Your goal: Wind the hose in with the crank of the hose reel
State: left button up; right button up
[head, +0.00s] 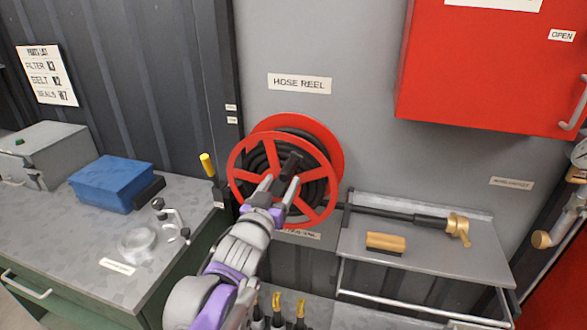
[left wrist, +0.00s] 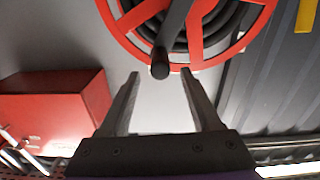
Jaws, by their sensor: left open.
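The hose reel, with a red spoked wheel (head: 237,170), is mounted on the grey wall in the middle of the head view. Black hose (head: 258,160) is coiled inside it. A dark crank handle (head: 291,163) sticks out from the wheel's front; it also shows end-on in the left wrist view (left wrist: 160,68). My left gripper (head: 281,184) is open in front of the wheel. In the left wrist view its fingertips (left wrist: 160,76) are on either side of the handle's end, seemingly apart from it. My right gripper is not in view.
A shelf (head: 440,262) right of the reel holds a dark pipe with a brass nozzle (head: 458,226) and a tan block (head: 385,242). A red cabinet (head: 480,80) hangs above. A left bench (head: 90,225) bears a blue box (head: 115,183). A yellow-topped lever (head: 207,164) stands near the reel.

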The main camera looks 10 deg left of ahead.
aim_at(289, 167)
pick_arm(q)
jog(key=w, duration=0.7)
jog(key=shift+w+d+p, duration=0.1)
jog(key=shift+w+p, duration=0.2)
grip_shut()
dwell(1.1)
